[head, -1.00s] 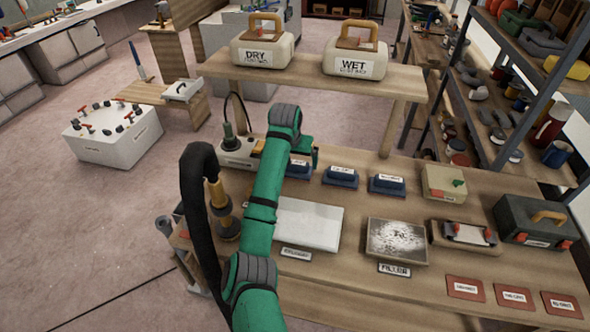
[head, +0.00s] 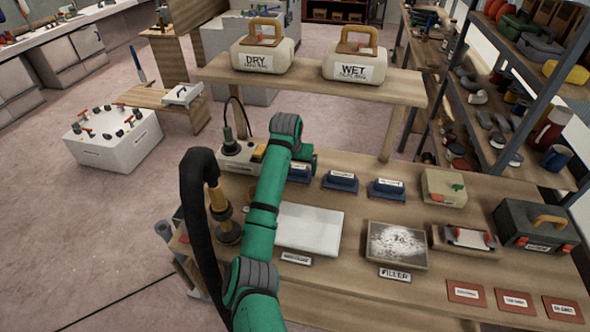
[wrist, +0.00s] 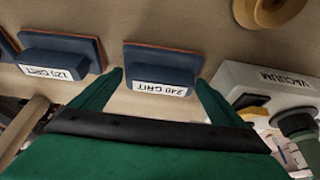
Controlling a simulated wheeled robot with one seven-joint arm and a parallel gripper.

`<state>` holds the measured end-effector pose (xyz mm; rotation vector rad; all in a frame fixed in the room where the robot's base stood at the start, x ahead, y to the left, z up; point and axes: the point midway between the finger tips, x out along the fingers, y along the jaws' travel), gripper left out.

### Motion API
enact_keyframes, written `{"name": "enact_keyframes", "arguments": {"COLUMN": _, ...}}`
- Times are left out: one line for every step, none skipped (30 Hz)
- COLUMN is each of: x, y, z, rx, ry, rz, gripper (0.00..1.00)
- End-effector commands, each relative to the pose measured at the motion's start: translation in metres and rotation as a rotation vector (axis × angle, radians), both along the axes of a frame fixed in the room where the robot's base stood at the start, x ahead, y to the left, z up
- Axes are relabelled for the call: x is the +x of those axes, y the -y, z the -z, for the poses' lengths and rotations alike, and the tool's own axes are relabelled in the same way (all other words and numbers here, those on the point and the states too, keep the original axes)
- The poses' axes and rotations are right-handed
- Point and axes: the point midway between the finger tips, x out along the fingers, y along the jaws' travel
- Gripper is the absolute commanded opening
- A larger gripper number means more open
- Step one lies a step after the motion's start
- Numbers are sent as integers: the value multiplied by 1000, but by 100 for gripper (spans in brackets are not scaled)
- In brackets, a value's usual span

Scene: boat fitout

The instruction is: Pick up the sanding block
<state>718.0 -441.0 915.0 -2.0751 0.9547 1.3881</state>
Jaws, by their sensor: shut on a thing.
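Three blue sanding blocks stand in a row on the workbench. The 240 GRIT block (wrist: 160,83) has a white label and an orange-edged base, and sits between my gripper's fingertips (wrist: 158,78) in the wrist view. My gripper (head: 300,160) is shut on it. In the head view this block (head: 298,175) is partly hidden by my gripper. The 120 GRIT block (wrist: 55,68) is beside it in the wrist view; in the head view the middle block (head: 340,181) and the right block (head: 387,189) stand clear of my gripper.
A vacuum unit (head: 238,160) stands just left of my gripper, with a dark hose. A raised shelf (head: 310,82) with DRY and WET cases stands behind.

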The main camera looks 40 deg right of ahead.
Motion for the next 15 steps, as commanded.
{"name": "enact_keyframes", "arguments": {"x": 0, "y": 0, "z": -4, "rx": -2, "ry": 1, "rz": 0, "gripper": 63}}
{"name": "enact_keyframes", "arguments": {"x": 0, "y": 0, "z": -6, "rx": -2, "ry": 1, "rz": 0, "gripper": 63}}
{"name": "enact_keyframes", "arguments": {"x": 0, "y": 0, "z": -9, "rx": -2, "ry": 1, "rz": 0, "gripper": 63}}
{"name": "enact_keyframes", "arguments": {"x": 0, "y": 0, "z": -12, "rx": -2, "ry": 1, "rz": 0, "gripper": 63}}
{"name": "enact_keyframes", "arguments": {"x": 0, "y": 0, "z": -15, "rx": -2, "ry": 2, "rz": 0, "gripper": 63}}
{"name": "enact_keyframes", "arguments": {"x": 1, "y": 1, "z": -21, "rx": -3, "ry": 3, "rz": 0, "gripper": 63}}
{"name": "enact_keyframes", "arguments": {"x": 1, "y": 1, "z": -25, "rx": -2, "ry": 4, "rz": 1, "gripper": 63}}
{"name": "enact_keyframes", "arguments": {"x": 0, "y": 1, "z": -29, "rx": -2, "ry": 4, "rz": 1, "gripper": 63}}
{"name": "enact_keyframes", "arguments": {"x": -3, "y": 0, "z": -34, "rx": -3, "ry": 4, "rz": 2, "gripper": 63}}
{"name": "enact_keyframes", "arguments": {"x": -6, "y": -3, "z": -38, "rx": -3, "ry": 4, "rz": 2, "gripper": 63}}
{"name": "enact_keyframes", "arguments": {"x": -9, "y": -5, "z": -43, "rx": -3, "ry": 4, "rz": 3, "gripper": 63}}
{"name": "enact_keyframes", "arguments": {"x": -15, "y": -8, "z": -50, "rx": -4, "ry": 4, "rz": 2, "gripper": 63}}
{"name": "enact_keyframes", "arguments": {"x": -19, "y": -10, "z": -55, "rx": -4, "ry": 4, "rz": 2, "gripper": 63}}
{"name": "enact_keyframes", "arguments": {"x": -23, "y": -12, "z": -61, "rx": -4, "ry": 4, "rz": 2, "gripper": 63}}
{"name": "enact_keyframes", "arguments": {"x": -29, "y": -16, "z": -69, "rx": -4, "ry": 4, "rz": 2, "gripper": 63}}
